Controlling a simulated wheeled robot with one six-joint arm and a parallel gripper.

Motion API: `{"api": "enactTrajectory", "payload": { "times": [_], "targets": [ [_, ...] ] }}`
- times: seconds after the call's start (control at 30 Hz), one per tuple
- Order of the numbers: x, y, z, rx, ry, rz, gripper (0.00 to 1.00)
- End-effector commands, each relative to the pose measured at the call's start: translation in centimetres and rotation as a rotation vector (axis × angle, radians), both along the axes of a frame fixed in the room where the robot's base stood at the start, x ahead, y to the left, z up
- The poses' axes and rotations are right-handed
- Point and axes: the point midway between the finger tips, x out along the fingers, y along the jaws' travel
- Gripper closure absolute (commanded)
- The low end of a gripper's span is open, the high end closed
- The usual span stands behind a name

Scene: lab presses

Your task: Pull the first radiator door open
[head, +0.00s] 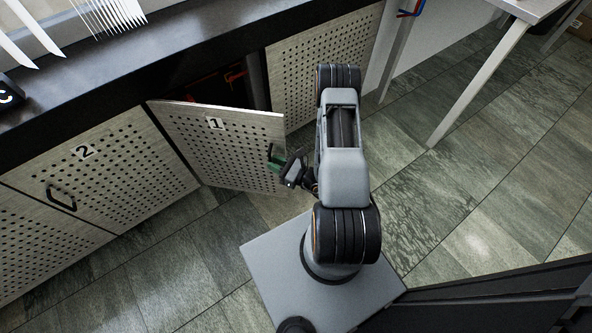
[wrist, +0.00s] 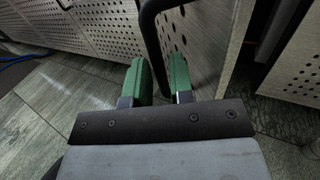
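The first radiator door (head: 222,145) is a perforated panel marked "1". In the head view it stands swung out from the cabinet front, with a dark opening behind it. My gripper (head: 281,161) is at the door's free right edge. In the wrist view the green fingers of my gripper (wrist: 160,78) stand on either side of the black door handle (wrist: 150,28), which fills most of the narrow gap between them. The perforated door face (wrist: 205,45) is just right of the fingers. The handle's lower part is hidden between the fingers.
The second door (head: 100,165), marked "2", is closed at the left with its black handle (head: 61,197). A dark counter (head: 150,60) runs above the doors. A white table leg (head: 480,80) stands at the right. The tiled floor (head: 165,275) left of my base is clear.

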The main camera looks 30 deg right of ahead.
Motion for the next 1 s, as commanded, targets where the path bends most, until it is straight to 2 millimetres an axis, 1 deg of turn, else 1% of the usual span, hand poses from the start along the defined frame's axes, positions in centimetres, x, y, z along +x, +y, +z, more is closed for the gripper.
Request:
{"api": "enactTrajectory", "payload": {
  "times": [0.03,0.2,0.5,0.7,1.0],
  "targets": [
    [-0.8,-0.6,0.1,0.003,0.003,-0.008,0.79],
    [-3.4,-2.5,0.2,0.002,0.000,-0.009,0.79],
    [-7.3,-5.0,0.1,0.000,-0.002,-0.006,0.79],
    [-8.9,-6.1,0.1,0.000,-0.004,-0.003,0.79],
    [-9.7,-6.5,0.0,-0.001,-0.003,0.001,0.79]
  ]
}}
